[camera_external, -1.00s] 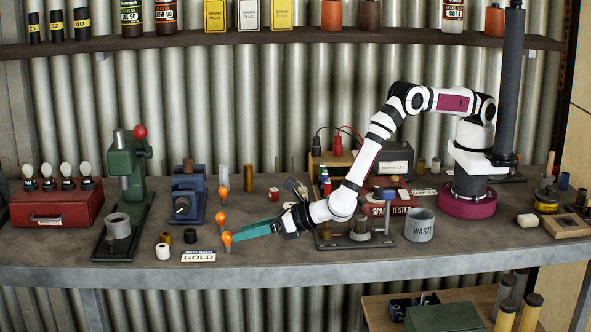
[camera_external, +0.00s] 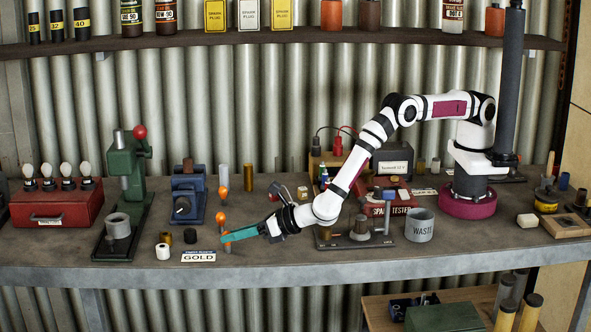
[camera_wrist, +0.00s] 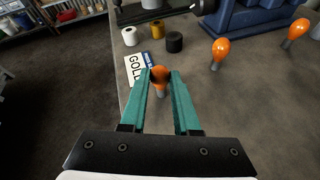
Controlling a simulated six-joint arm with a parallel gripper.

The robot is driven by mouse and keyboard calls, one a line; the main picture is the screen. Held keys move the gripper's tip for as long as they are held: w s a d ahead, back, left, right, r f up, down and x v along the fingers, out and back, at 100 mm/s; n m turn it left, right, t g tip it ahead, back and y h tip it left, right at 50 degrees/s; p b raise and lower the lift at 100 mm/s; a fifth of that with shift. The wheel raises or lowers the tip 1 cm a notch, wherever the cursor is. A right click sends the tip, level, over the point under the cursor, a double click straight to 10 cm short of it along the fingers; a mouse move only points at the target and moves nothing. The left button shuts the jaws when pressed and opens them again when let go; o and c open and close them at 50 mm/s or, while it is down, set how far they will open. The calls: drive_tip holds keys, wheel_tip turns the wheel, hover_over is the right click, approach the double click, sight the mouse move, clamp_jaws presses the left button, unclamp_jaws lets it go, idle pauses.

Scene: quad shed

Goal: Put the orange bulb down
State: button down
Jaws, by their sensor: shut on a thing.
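My gripper (camera_external: 228,237) has long teal fingers. In the wrist view the gripper (camera_wrist: 160,78) is shut on an orange bulb (camera_wrist: 160,72), with the bulb's pale stem below it between the fingers. In the external view the fingers mostly hide this bulb, near the front of the bench beside the GOLD sign. A second orange bulb (camera_wrist: 221,50) stands apart to the right in the wrist view; it also shows in the external view (camera_external: 221,217). A third orange bulb (camera_wrist: 298,28) stands further right. Whether the held bulb touches the bench is unclear.
The GOLD sign (camera_external: 198,256) lies left of my gripper, with white (camera_external: 163,251) and dark (camera_external: 190,236) small cylinders near it. A blue vise-like device (camera_external: 188,196) stands behind. The WASTE cup (camera_external: 419,226) and spark tester (camera_external: 384,207) are to the right.

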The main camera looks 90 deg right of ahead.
drive_tip(key=r, duration=0.4)
drive_tip(key=shift+d+r, duration=0.3)
drive_tip(key=s+d+r, duration=0.3)
drive_tip(key=d+r, duration=0.3)
drive_tip(key=d, duration=0.4)
drive_tip(key=s+d+r+m+g+h, duration=0.35)
drive_tip(key=s+d+m+h, duration=0.35)
drive_tip(key=s+d, duration=1)
drive_tip(key=shift+g, duration=0.45)
drive_tip(key=w+a+f, duration=0.1)
drive_tip(key=a+f, duration=0.1)
drive_tip(key=a, duration=0.1)
drive_tip(key=w+a+f, duration=0.2)
drive_tip(key=a, duration=0.2)
drive_tip(key=w+a+f, duration=0.1)
drive_tip(key=a+f, duration=0.1)
drive_tip(key=a, duration=0.1)
drive_tip(key=shift+w+a+f, duration=0.15)
drive_tip(key=shift+f, duration=0.05)
drive_tip(key=f, duration=0.4)
drive_tip(key=shift+w+a, duration=0.1)
drive_tip(key=shift+a, duration=0.1)
drive_tip(key=shift+f, duration=0.2)
